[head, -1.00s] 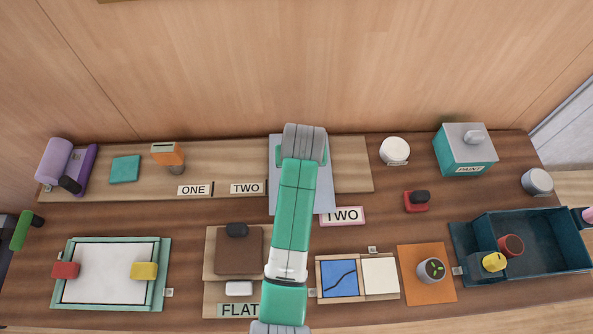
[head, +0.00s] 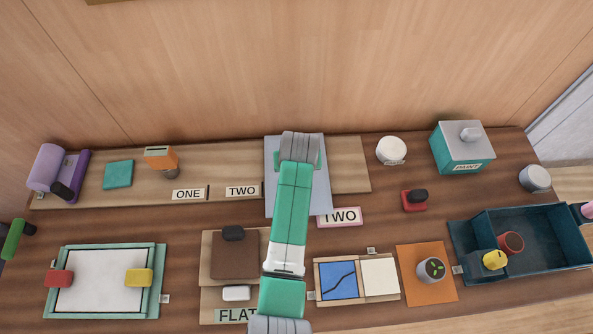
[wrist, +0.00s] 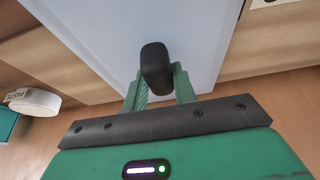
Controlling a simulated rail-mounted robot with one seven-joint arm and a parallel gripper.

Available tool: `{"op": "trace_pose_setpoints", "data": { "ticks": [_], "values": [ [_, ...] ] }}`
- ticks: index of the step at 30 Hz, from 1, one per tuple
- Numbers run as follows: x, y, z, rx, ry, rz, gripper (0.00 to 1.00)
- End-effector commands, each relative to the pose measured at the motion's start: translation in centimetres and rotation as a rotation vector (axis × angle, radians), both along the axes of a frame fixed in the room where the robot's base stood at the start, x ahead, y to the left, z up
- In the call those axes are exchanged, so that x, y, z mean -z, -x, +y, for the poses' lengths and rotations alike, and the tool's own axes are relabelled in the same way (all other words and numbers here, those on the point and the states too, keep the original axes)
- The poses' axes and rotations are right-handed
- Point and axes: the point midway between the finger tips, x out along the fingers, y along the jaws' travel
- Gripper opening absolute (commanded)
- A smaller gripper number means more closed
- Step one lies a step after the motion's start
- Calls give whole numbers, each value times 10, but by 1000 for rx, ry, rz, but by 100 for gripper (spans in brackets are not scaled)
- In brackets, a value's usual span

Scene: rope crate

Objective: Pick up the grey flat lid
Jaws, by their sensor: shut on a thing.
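The grey flat lid (head: 273,195) is a pale grey-blue panel at the back middle of the table in the head view, partly covered by my arm. In the wrist view the lid (wrist: 105,50) fills much of the upper picture and has a black knob (wrist: 155,65). My gripper (wrist: 157,85) is shut on this knob, with one green finger on each side. In the head view my arm hides the knob and fingertips. I cannot tell whether the lid is raised off the surface.
A round white container (head: 391,150) and a teal paint box (head: 462,147) stand to the right. ONE (head: 188,194) and TWO (head: 242,190) labels are to the left. A brown panel (head: 235,262) lies in front.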

Motion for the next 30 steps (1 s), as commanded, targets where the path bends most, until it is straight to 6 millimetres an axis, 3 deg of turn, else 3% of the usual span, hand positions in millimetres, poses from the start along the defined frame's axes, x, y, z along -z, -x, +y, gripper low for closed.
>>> {"op": "trace_pose_setpoints", "data": {
  "ticks": [7, 15, 21, 30],
  "values": [
    [-6, -1, 0, 0, 1, -3, 0],
    [-68, -2, 0, 0, 1, -6, 0],
    [-97, -1, 0, 0, 0, -2, 0],
    [-101, 0, 0, 0, 0, -1, 0]
  ]
}}
